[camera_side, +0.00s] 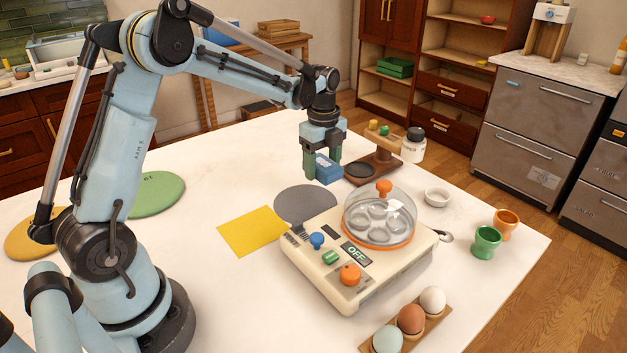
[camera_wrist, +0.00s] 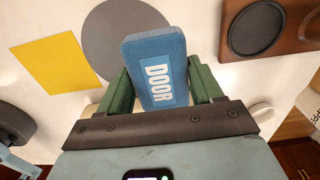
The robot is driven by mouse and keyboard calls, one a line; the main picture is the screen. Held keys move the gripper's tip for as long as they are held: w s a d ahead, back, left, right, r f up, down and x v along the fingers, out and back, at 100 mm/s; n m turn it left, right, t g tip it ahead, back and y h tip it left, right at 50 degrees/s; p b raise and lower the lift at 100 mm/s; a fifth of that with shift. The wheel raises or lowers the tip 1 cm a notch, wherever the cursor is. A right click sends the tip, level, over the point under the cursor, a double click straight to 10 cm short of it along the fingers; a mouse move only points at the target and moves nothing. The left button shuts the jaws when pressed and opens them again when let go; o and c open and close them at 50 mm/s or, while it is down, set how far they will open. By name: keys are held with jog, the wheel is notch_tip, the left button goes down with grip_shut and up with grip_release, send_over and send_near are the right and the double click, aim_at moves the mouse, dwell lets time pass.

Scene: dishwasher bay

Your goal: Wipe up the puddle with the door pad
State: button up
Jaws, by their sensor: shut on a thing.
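My gripper (camera_side: 322,165) has green fingers and is shut on the pad, with one finger on each side. It is also seen in the wrist view (camera_wrist: 158,92). The pad is over the far part of the white table, beyond the grey disc (camera_side: 305,205) and left of the wooden stand. Whether the pad touches the table is hard to tell. I cannot make out a puddle in either view.
An egg cooker (camera_side: 345,275) with a clear lid (camera_side: 380,212) stands in front of the pad. A yellow sheet (camera_side: 252,231) lies left of it. A wooden stand (camera_side: 378,168), white jar (camera_side: 413,152), small white dish (camera_side: 437,196), egg cups (camera_side: 486,243) and egg tray (camera_side: 378,350) are rightward.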

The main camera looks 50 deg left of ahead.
jog(key=shift+r, duration=1)
